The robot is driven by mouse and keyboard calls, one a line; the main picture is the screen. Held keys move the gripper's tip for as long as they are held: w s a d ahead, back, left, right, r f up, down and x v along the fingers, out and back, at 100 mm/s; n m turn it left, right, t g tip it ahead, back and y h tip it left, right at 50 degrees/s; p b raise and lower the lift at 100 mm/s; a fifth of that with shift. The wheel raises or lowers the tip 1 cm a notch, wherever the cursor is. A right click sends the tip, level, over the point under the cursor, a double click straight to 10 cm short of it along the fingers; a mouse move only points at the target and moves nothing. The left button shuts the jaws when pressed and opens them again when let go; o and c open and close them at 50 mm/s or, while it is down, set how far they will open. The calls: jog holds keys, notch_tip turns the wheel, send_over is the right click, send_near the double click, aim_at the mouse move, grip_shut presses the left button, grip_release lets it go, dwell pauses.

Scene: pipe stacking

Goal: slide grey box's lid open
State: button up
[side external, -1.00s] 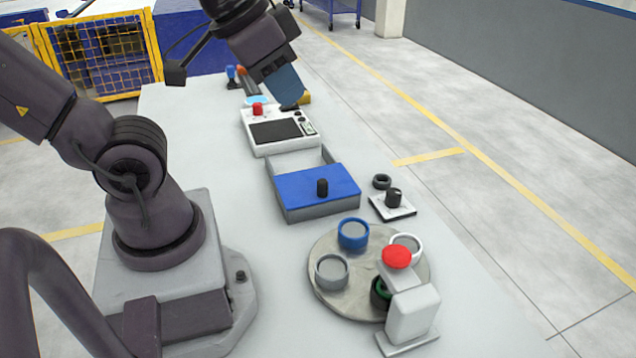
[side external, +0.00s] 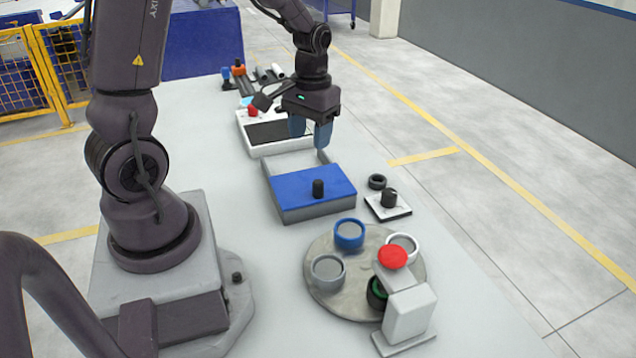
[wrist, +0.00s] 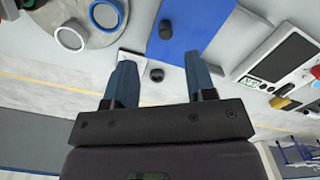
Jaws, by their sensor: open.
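The grey box (side external: 318,211) stands on the table with its blue lid (side external: 290,188) over its near part and a strip open at its far end. A black knob (side external: 318,188) stands up from the lid. In the wrist view the blue lid (wrist: 187,25) and its knob (wrist: 166,29) are at the top middle. My gripper (side external: 310,138) is open and empty, fingers pointing down, above the box's far end and the white panel beside it. In the wrist view my gripper (wrist: 159,72) has its fingers spread apart, touching neither the knob nor the lid.
A white panel (side external: 262,150) with a dark screen stands beyond the box. A round turntable (side external: 330,295) with several rings and a red-button post (side external: 410,310) are nearer. A small dial block (side external: 388,207) and black ring (side external: 377,181) lie to the right.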

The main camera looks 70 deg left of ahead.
aim_at(318, 181)
jog(key=shift+n+t, duration=0.3)
jog(key=f, duration=0.4)
jog(key=w+a+f, duration=0.1)
jog(key=f, duration=0.4)
jog(key=w+f, duration=0.1)
jog(key=f, duration=0.4)
jog(key=shift+w+a, duration=0.15)
jog(key=shift+a, duration=0.25)
